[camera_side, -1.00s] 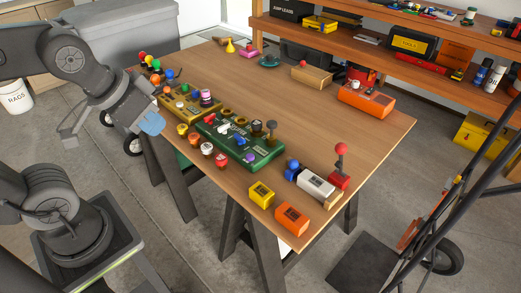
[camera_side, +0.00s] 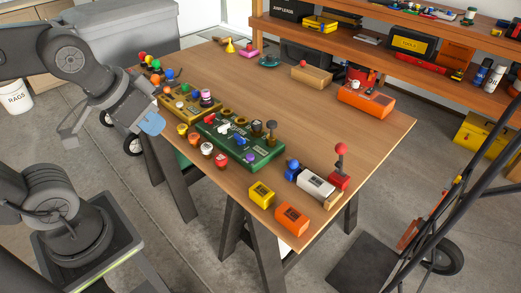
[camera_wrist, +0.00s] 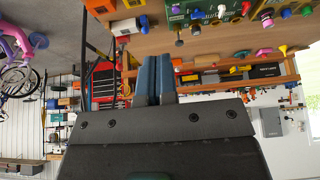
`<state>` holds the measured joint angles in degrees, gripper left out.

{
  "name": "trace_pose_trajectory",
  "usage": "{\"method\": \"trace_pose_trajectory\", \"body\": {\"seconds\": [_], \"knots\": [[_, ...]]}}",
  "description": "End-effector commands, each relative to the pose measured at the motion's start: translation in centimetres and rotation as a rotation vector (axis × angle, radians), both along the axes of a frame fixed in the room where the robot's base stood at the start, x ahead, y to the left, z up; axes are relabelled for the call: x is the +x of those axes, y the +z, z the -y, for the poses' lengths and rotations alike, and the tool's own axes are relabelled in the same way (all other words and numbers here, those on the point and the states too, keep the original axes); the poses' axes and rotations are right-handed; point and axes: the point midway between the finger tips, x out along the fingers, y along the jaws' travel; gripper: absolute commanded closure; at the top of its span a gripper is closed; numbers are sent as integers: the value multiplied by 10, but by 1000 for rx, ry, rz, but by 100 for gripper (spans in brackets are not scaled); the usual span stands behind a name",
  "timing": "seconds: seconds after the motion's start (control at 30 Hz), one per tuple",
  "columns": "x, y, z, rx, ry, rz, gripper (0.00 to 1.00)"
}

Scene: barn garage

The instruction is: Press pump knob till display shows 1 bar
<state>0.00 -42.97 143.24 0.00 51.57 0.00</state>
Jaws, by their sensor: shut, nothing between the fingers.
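My gripper (camera_side: 151,123) is shut and empty, with blue fingertips, beside the left edge of the table; its fingers also show in the wrist view (camera_wrist: 155,78). Near the table's front right stands a red base with a red ball knob (camera_side: 341,149) on a raised stem. It adjoins a white-grey block (camera_side: 316,185) with a blue knob (camera_side: 292,166). A yellow box (camera_side: 262,193) and an orange box (camera_side: 292,218) with dark panels lie nearby. I cannot tell which knob is the pump's, nor read any display. My gripper is well apart from all these.
A green control panel (camera_side: 263,153) and a yellow panel (camera_side: 176,107) with several knobs lie near the gripper. Several loose knobs line the table's left edge. A larger orange box (camera_side: 366,99) sits farther back. The wooden table's (camera_side: 350,130) middle is clear.

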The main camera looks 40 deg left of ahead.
Motion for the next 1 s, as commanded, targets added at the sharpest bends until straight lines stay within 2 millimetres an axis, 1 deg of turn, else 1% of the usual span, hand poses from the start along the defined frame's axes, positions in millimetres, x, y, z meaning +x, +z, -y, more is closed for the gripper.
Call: {"method": "trace_pose_trajectory", "body": {"seconds": [0.83, 0.93, 1.0], "knots": [[0, 0, 0, -1, 0, 0, 100], [5, 2, 2, -25, 15, -2, 100], [14, 4, 6, -69, 40, -6, 100]]}}
